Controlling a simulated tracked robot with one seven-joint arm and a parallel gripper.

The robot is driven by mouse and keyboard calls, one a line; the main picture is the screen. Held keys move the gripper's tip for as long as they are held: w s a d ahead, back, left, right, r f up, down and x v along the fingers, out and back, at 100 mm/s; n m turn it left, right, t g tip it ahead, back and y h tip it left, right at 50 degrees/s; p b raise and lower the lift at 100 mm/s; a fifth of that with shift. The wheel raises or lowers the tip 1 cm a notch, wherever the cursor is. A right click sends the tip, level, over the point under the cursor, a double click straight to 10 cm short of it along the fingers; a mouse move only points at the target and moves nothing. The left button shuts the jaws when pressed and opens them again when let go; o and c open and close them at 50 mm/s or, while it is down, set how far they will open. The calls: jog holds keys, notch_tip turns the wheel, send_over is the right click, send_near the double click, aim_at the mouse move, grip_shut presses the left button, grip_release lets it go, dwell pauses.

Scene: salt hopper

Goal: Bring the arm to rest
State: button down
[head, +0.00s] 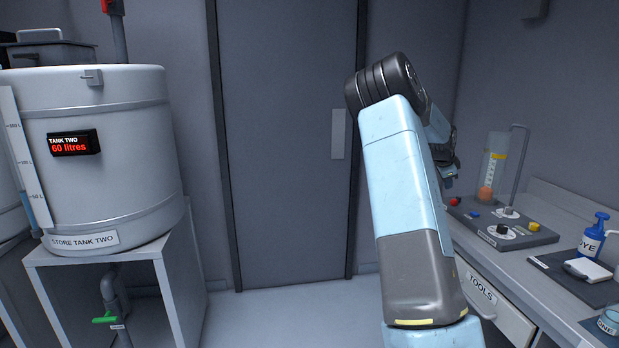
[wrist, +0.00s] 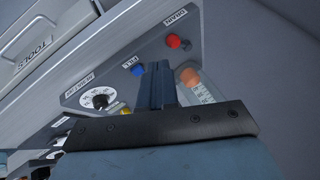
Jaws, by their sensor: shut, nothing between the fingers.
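My gripper (wrist: 158,82) shows in the wrist view with its two dark fingers shut together and nothing between them. In the head view my blue and grey arm stands up in the middle and bends over at the top. There my gripper (head: 448,172) is partly hidden behind the arm, near the left end of the control panel (head: 478,226). In the wrist view the fingers overlap the panel between the blue FILL button (wrist: 138,71) and the measuring cylinder with its orange float (wrist: 190,77). I cannot tell how far they are above it.
The cylinder (head: 494,165) stands at the panel's back, beside a thin bent pipe. A blue DYE bottle (head: 592,236) stands farther right on the bench. The TOOLS drawer (head: 497,305) is below. Store tank two (head: 100,150), reading 60 litres, is at left. Floor shows before the door (head: 285,130).

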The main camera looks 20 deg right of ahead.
jog(key=s+a+r+n+t+y, duration=0.15)
jog(key=s+a+r+n, duration=0.3)
jog(key=a, duration=0.55)
jog(key=s+a+r+n+y, duration=0.35)
jog(key=s+a, duration=0.25)
jog(key=a, duration=0.5)
jog(key=s+a+r+n+t+y, duration=0.1)
jog(key=s+a+r+n, duration=0.25)
jog(key=s+a, duration=0.45)
jog(key=s+a+n, duration=1)
jog(key=s+a, duration=0.9)
jog(key=s, duration=0.1)
jog(key=shift+s+a, duration=0.15)
jog(key=shift+s, duration=0.15)
jog(key=shift+f, duration=0.1)
